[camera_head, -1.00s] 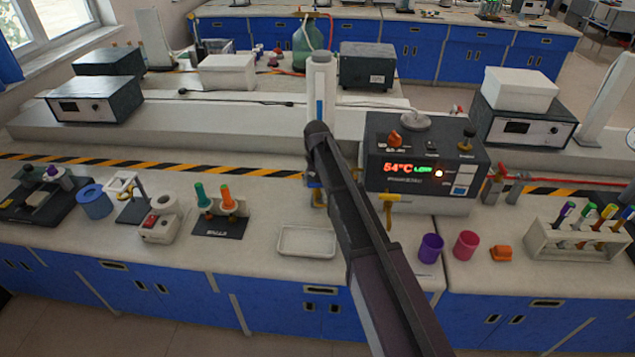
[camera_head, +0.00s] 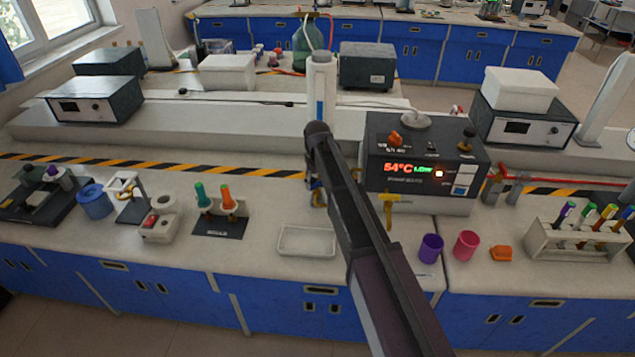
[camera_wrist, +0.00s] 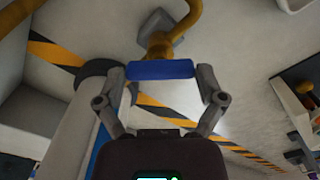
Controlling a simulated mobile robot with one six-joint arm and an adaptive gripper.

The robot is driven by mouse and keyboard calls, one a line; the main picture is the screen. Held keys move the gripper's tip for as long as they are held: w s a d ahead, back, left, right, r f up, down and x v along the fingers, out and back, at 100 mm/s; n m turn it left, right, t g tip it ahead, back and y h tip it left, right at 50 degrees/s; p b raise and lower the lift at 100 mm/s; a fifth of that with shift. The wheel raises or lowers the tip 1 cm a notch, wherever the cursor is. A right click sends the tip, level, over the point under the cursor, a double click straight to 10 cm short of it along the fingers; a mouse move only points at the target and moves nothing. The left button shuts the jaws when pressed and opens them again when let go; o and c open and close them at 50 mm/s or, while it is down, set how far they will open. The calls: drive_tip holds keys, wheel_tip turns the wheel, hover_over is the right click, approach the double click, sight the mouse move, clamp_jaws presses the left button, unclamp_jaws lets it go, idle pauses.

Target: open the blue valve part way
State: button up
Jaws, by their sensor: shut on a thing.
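In the wrist view, the blue valve handle (camera_wrist: 160,70) is a short bar lying straight across the picture. A brass-yellow pipe and valve body (camera_wrist: 160,44) show just beyond it. My gripper (camera_wrist: 162,74) has one finger at each end of the bar and is shut on it. In the head view, my own arm hides most of the valve and the gripper. A yellow pipe piece (camera_head: 388,208) shows just right of the arm.
A heater box (camera_head: 425,165) reading 54°C stands right of my arm. A shallow white tray (camera_head: 306,254) lies to the left in front. A purple cup (camera_head: 431,248) and a pink cup (camera_head: 466,245) stand to the right. A white column (camera_head: 320,75) rises behind the arm.

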drive_tip(key=o, duration=0.8)
drive_tip(key=shift+m, duration=0.5)
